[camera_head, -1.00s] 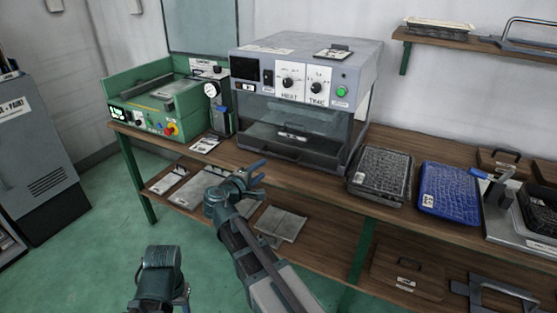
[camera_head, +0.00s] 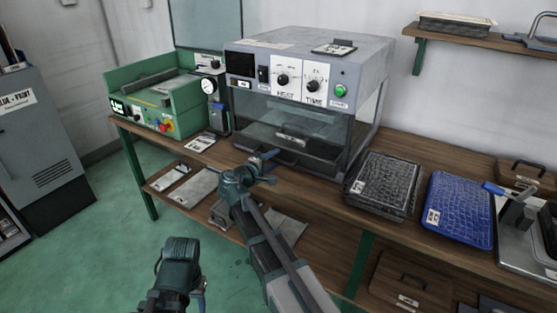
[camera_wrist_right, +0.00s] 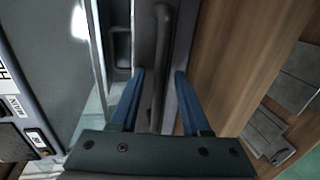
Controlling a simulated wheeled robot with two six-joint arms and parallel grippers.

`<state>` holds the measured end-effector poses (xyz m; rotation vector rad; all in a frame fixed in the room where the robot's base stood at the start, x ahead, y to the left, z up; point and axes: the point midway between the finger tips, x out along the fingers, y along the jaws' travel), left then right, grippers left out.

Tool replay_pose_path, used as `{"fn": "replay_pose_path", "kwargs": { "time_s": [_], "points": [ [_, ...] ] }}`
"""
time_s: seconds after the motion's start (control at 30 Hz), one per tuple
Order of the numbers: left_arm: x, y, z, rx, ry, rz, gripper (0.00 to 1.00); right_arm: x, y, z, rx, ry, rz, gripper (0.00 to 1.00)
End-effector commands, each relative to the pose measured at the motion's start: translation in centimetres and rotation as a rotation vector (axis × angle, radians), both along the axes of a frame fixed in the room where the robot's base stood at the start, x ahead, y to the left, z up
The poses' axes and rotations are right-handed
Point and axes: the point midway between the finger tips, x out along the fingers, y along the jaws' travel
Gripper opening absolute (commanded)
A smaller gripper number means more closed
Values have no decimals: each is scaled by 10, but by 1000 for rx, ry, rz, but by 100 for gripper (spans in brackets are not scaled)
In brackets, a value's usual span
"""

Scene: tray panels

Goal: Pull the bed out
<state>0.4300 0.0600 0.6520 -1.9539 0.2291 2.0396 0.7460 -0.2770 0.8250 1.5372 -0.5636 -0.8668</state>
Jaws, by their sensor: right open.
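The bed is the low dark tray at the bottom of the grey heating machine (camera_head: 365,70), behind its clear front. Its dark front edge (camera_head: 310,168) with a bar handle faces me; the handle (camera_wrist_right: 161,60) also shows in the right wrist view. My right gripper (camera_head: 267,167) is open in front of the bed's left front part. In the right wrist view its two blue fingers (camera_wrist_right: 157,103) stand either side of the handle's bar, with visible gaps. Part of my left arm shows at the bottom of the head view; its fingers do not show.
A green machine (camera_head: 165,98) and a small gauge unit (camera_head: 216,108) stand left on the wooden bench (camera_head: 320,200). A black textured tray (camera_head: 383,185) and a blue one (camera_head: 460,208) lie to the right. A lower shelf holds flat plates. The green floor in front is open.

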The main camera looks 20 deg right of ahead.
Motion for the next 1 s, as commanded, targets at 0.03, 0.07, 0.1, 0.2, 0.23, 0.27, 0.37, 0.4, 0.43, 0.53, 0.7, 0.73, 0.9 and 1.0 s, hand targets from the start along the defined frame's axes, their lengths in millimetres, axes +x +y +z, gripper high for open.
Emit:
{"fn": "replay_pose_path", "kwargs": {
  "time_s": [0.03, 0.07, 0.1, 0.2, 0.23, 0.27, 0.37, 0.4, 0.43, 0.53, 0.7, 0.73, 0.9, 1.0],
  "points": [
    [0, 0, 0, 0, 0, 0, 50, 0, 0, 0, 0, 0, 0, 47],
    [0, 0, 0, 0, 0, 0, 50, 0, 0, 0, 0, 0, 0, 47],
    [0, 0, 0, 0, 0, 0, 50, 0, 0, 0, 0, 0, 0, 47],
    [0, 0, 0, 0, 0, 0, 50, 0, 0, 0, 0, 0, 0, 34],
    [0, 0, 0, 0, 0, 0, 50, 0, 0, 0, 0, 0, 0, 29],
    [0, 0, 0, 0, 0, 0, 50, 0, 0, 0, 0, 0, 0, 23],
    [0, 0, 0, 0, 0, 0, 50, 0, 0, 0, 0, 0, 0, 5],
    [0, 0, 0, 0, 0, 0, 50, 0, 0, 0, 0, 0, 0, 0],
    [0, 0, 0, 0, 0, 0, 50, 0, 0, 0, 0, 0, 0, 0],
    [0, 0, 0, 0, 0, 0, 50, 0, 0, 0, 0, 0, -1, 0],
    [0, 0, 0, 0, 0, 0, 50, -1, 0, 0, 1, 0, -1, 0],
    [0, 0, 0, 0, 0, 0, 50, -1, 0, 0, 1, 0, -1, 0],
    [0, 0, 0, 0, 0, 0, 50, -1, 0, 0, 1, 0, -1, 0],
    [0, 0, 0, 0, 0, 0, 50, -1, 0, 0, 1, 0, -1, 0]
  ]
}}
